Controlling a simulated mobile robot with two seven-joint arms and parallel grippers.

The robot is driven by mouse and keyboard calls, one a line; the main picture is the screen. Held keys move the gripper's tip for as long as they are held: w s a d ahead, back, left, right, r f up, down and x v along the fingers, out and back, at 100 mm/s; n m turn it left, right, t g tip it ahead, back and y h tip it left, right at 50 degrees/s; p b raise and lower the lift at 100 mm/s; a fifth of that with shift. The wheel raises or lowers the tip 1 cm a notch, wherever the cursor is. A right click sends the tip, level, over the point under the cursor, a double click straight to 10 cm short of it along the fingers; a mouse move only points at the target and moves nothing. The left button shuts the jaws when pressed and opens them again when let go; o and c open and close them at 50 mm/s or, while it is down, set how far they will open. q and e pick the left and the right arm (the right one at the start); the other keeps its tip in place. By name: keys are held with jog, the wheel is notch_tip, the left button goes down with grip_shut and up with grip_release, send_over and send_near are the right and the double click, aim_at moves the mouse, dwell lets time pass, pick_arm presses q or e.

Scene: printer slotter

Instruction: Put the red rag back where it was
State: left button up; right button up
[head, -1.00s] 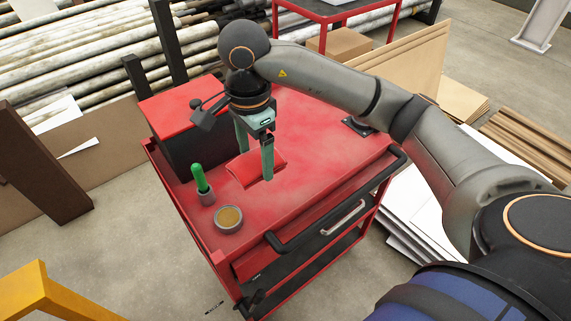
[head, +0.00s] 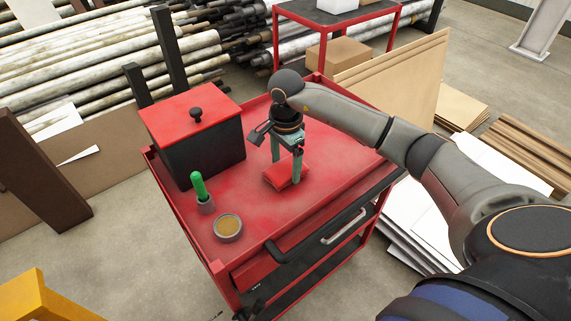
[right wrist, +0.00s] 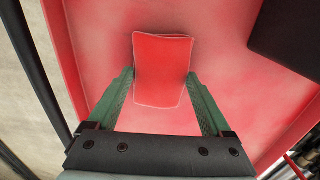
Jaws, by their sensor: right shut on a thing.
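The red rag (head: 279,178) is a small flat red piece, low at the cart's red top, right of the black box. My right gripper (head: 286,170) points down with one finger on each side of the rag and is shut on it. In the right wrist view, the rag (right wrist: 163,62) lies between the two green fingers (right wrist: 160,85). I cannot tell whether the rag touches the cart top. My left gripper is not in view.
The red cart top (head: 325,155) holds a black box with a red lid (head: 195,130), a green-handled tool in a small cup (head: 201,188) and a round tin (head: 228,227). A raised rim edges the cart. Its middle and right are mostly clear.

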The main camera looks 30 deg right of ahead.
aim_at(286, 168)
jog(key=shift+f, duration=0.2)
jog(key=shift+f, duration=0.1)
jog(key=o, duration=1.2)
jog(key=shift+o, duration=0.2)
notch_tip(286, 168, up, 12)
jog(key=shift+p, duration=0.3)
